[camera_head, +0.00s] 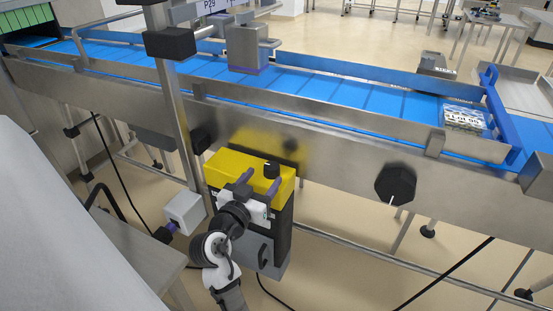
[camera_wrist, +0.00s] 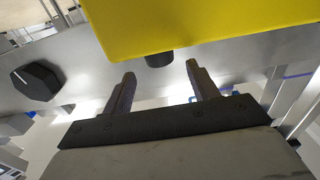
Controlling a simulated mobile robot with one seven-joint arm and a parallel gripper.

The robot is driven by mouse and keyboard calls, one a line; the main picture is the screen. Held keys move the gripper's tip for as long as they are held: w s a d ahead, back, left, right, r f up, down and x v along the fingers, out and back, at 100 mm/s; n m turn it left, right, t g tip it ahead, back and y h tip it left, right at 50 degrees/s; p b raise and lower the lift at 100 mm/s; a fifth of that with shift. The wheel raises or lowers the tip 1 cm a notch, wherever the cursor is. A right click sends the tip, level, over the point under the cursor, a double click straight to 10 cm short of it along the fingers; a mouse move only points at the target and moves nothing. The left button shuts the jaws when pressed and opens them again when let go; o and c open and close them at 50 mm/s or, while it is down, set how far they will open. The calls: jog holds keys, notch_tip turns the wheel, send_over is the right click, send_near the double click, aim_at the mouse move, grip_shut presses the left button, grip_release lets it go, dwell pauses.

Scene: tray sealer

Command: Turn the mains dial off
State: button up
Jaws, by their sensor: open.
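My gripper (camera_head: 261,180) is open at the yellow-topped box below the conveyor. In the wrist view my gripper (camera_wrist: 161,70) has its two fingers apart, with nothing between them. A short black knob (camera_head: 271,169) is on the yellow housing; in the wrist view the knob (camera_wrist: 159,59) lies just beyond the fingertips, in line with the gap. A large black faceted dial (camera_head: 396,184) with a white pointer line is on the conveyor's side, right of my gripper; it also shows at left in the wrist view (camera_wrist: 37,82). No label shows which one is the mains dial.
The yellow housing (camera_head: 226,167) tops a dark cabinet. A steel post (camera_head: 176,100) and a small grey box (camera_head: 185,212) stand left of it. The blue conveyor belt (camera_head: 330,92) runs above, with a printed pack (camera_head: 464,117) at its right end. Floor shows below the large dial.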

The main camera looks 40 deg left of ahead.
aim_at(275, 162)
jog(key=p+x, duration=0.1)
jog(key=x, duration=0.7)
jog(key=shift+c, duration=0.3)
jog(key=c, duration=0.9)
